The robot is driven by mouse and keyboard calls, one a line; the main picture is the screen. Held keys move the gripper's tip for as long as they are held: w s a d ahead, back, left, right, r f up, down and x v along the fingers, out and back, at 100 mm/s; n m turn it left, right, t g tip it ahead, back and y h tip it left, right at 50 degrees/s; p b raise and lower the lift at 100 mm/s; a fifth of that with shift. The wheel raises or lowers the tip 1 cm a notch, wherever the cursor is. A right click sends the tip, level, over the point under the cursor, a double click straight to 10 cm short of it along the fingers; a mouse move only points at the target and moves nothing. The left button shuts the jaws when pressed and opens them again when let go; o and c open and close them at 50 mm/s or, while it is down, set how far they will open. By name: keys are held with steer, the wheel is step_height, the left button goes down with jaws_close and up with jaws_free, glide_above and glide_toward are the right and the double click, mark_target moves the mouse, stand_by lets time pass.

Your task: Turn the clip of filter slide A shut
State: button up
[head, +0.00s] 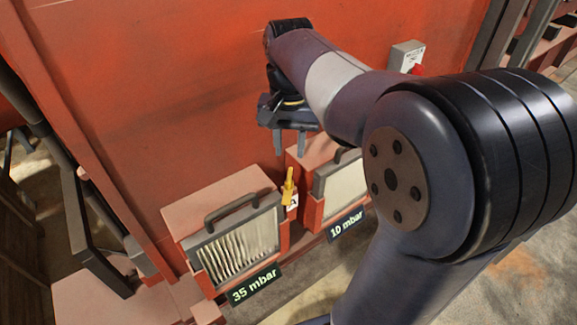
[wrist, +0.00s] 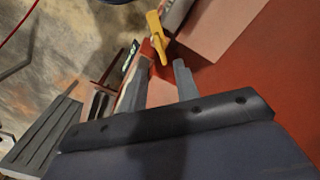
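The yellow clip (head: 288,186) stands nearly upright in the head view, at the right edge of the left filter housing, just above a small tag A (head: 292,201). The left filter slide (head: 238,250) has a pale pleated face, a dark frame and handle, and a 35 mbar display below. My gripper (head: 290,146) is open and empty, its fingers pointing down above the clip and apart from it. In the wrist view, the clip (wrist: 157,37) shows just beyond the fingertips of my gripper (wrist: 158,70). Whether the clip's lower end lies between the fingers in depth is unclear.
A second filter slide (head: 346,187) with a 10 mbar display (head: 347,226) stands to the right, partly behind my arm. The red engine wall (head: 150,100) rises behind. A grey box with a red button (head: 408,57) is on the wall. A dark rail frame (head: 85,225) stands left.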

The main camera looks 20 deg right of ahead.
mark_target(289, 175)
step_height(289, 175, down, 8)
steer(key=shift+f, duration=0.1)
stand_by(0.4)
jaws_close()
